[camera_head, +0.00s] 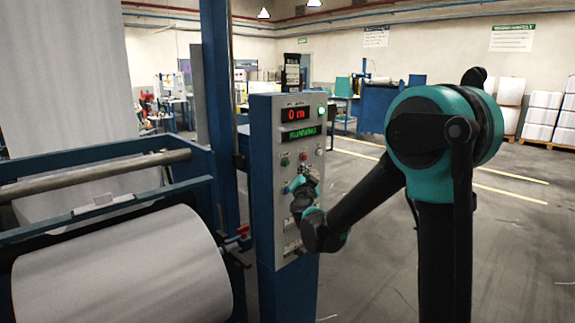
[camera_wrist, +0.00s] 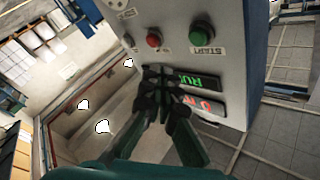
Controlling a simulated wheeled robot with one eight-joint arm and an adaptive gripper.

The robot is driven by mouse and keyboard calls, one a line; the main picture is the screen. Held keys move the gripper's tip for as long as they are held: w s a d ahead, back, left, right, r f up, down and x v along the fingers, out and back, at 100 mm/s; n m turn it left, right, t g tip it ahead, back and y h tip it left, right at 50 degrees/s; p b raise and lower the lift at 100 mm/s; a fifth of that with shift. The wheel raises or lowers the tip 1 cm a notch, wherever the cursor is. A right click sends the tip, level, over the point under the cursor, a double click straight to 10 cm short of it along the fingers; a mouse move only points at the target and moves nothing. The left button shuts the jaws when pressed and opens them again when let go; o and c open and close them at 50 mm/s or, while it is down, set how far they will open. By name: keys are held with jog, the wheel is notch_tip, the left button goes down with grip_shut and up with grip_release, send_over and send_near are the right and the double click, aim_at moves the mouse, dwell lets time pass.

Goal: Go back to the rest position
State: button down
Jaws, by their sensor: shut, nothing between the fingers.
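My gripper (camera_head: 290,188) is in front of the control panel (camera_head: 262,130), low on its face and below the row of buttons. In the wrist view my gripper (camera_wrist: 168,76) is shut and empty, its fingertips together. That view is turned, with the displays below the buttons. A green START button (camera_wrist: 201,31) and a red button (camera_wrist: 153,39) lie beyond the fingertips. I cannot tell whether the fingers touch the panel.
A large white fabric roll (camera_head: 120,270) lies in the blue loom frame (camera_head: 105,160) left of the panel. A rail with a red-tipped lever (camera_head: 243,230) is close to the post. Open grey floor (camera_head: 510,240) lies to the right. Pallets of white boxes (camera_head: 543,115) stand far back.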

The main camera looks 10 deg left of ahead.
dwell(0.4)
jog(key=s+d+f+n+g, duration=0.2)
jog(key=s+d+f+g, duration=0.3)
jog(key=s+d+f, duration=0.4)
jog(key=s+d+f+n+g+h, duration=0.1)
jog(key=s+d+f+n+g, duration=0.1)
jog(key=s+d+f+g, duration=0.3)
jog(key=s+d+f+n+g+h, duration=0.1)
jog(key=s+d+f+g, duration=0.4)
jog(key=s+d+f, duration=0.8)
jog(key=s+d+n, duration=0.1)
jog(key=s, duration=0.8)
jog(key=shift+f, duration=0.25)
jog(key=shift+s, duration=0.1)
